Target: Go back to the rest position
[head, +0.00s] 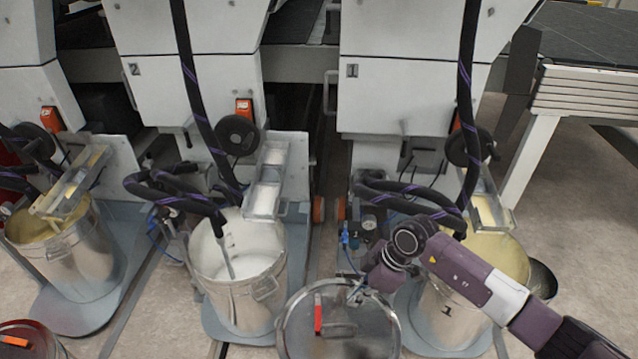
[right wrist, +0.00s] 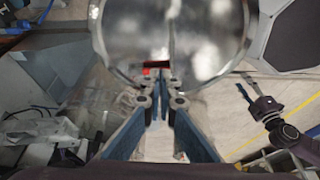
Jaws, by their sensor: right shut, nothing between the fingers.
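My right arm reaches in from the lower right of the head view. Its gripper (head: 357,292) points down over the back rim of a round metal drum or lid (head: 376,335) with a red handle (head: 318,313). In the right wrist view the two blue fingers (right wrist: 160,84) are closed together with nothing between them. The shiny round metal surface (right wrist: 200,30) lies just beyond their tips, with a red piece (right wrist: 155,65) showing there. I cannot tell whether the fingertips touch it. My left gripper does not show in the head view.
An open bucket of white liquid (head: 238,270) stands left of the gripper. Bucket 1 (head: 447,318) stands close under my right arm. Another bucket (head: 75,262) is far left. Black hoses (head: 195,90) hang before the machines (head: 410,90). Floor is clear at the right (head: 590,240).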

